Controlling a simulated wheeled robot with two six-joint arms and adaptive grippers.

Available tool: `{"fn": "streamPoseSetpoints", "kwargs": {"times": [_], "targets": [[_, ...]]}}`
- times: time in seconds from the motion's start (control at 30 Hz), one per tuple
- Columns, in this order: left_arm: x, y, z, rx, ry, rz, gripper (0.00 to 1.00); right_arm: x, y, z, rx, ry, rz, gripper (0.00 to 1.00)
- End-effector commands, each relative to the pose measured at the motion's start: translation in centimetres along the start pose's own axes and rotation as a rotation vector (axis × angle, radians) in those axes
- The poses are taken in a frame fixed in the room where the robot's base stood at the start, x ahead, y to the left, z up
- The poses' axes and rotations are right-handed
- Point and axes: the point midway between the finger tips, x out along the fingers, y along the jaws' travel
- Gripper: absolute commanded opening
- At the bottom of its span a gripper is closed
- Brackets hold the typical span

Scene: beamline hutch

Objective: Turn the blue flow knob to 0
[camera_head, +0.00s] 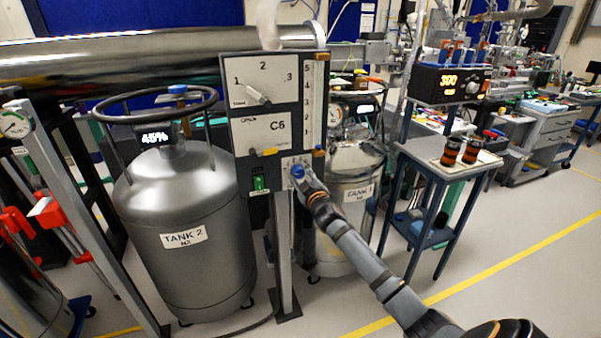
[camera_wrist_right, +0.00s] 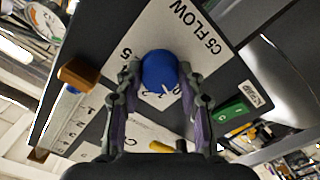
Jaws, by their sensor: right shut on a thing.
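The blue flow knob (camera_wrist_right: 159,70) sits on a white plate labelled C5 FLOW (camera_wrist_right: 190,35) in the right wrist view. In the head view the knob (camera_head: 297,171) shows at the lower right of the grey panel (camera_head: 243,139). My right gripper (camera_wrist_right: 160,82) is shut on the knob, one finger on each side. The dial numbers are partly hidden by the fingers, and I cannot read the knob's setting for certain. In the head view my right gripper (camera_head: 306,182) reaches the panel from the lower right. My left gripper is not in view.
A green switch (camera_head: 259,184) and a selector lever (camera_head: 258,96) are on the same panel. Tank 2 (camera_head: 180,210) stands left of the panel post, Tank 1 (camera_head: 345,190) behind it. A small blue-legged table (camera_head: 440,165) stands at the right. Open floor lies at the lower right.

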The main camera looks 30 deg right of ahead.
Motion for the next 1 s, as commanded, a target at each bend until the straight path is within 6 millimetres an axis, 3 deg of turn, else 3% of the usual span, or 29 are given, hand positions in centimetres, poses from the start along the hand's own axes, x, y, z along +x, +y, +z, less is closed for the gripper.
{"fn": "streamPoseSetpoints", "kwargs": {"times": [0.7, 0.73, 0.9, 1.0], "targets": [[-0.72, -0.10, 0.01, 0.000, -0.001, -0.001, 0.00, -0.02, -0.08, 0.16, -0.097, -0.002, -0.001, 0.07], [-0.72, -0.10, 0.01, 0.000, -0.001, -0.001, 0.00, -0.02, -0.08, 0.16, -0.097, -0.002, -0.001, 0.39], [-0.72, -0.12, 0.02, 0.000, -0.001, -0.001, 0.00, -0.01, -0.07, 0.11, -0.095, -0.002, -0.001, 0.61], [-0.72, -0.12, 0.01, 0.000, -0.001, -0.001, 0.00, -0.01, -0.04, 0.08, -0.095, -0.001, -0.001, 0.61]]}}
